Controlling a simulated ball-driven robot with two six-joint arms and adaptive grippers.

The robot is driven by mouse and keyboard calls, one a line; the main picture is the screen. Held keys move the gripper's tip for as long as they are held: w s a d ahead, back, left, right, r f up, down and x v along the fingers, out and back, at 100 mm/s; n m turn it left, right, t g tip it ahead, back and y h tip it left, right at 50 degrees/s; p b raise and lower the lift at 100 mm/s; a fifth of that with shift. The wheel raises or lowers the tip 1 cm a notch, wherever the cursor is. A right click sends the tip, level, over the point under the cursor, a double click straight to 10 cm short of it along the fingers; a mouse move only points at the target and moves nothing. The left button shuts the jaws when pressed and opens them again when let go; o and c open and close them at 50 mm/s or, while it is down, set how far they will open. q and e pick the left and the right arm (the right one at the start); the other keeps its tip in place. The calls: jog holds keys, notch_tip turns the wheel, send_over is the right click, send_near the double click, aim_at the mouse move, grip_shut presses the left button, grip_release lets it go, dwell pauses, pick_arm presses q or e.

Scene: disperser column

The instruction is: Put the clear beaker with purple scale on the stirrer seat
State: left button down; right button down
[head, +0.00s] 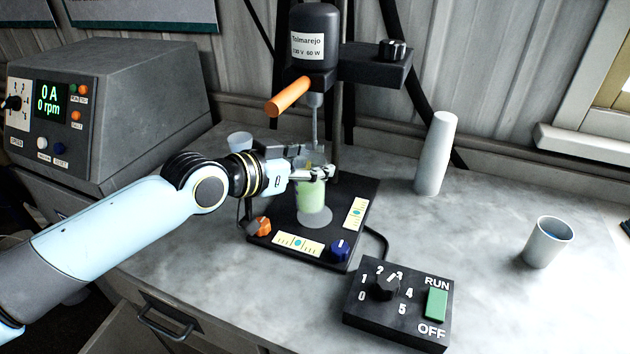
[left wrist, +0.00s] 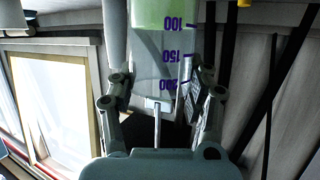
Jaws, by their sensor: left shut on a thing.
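The clear beaker with purple scale (head: 311,200) holds pale green liquid and stands over the stirrer's black base, at the round grey seat (head: 313,220). I cannot tell whether its bottom touches the seat. My left gripper (head: 318,172) is shut on the beaker near its upper part. In the left wrist view the beaker (left wrist: 165,60) shows purple marks 100, 150 and 200 between the fingers of the left gripper (left wrist: 158,95). The stirrer shaft (head: 315,125) hangs down above the beaker. My right gripper is not in view.
A control box (head: 395,310) with a dial and green switch stands in front. A white cylinder (head: 435,155) and a cup (head: 547,243) stand at right. Another cup (head: 240,141) is behind my left arm. A grey power unit (head: 120,95) is at left.

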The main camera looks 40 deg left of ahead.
pick_arm(q)
jog(key=shift+w, duration=0.45)
jog(key=shift+w+d+f+b, duration=0.1)
jog(key=shift+f+b, duration=0.05)
jog(key=shift+f, duration=0.75)
jog(key=shift+w+f+b, duration=0.1)
jog(key=shift+f+b, duration=0.05)
jog(key=shift+f, duration=0.7)
jog(key=shift+f, duration=0.25)
jog(key=c, duration=0.6)
grip_release()
jog(key=shift+r, duration=0.1)
jog(key=shift+o, duration=0.2)
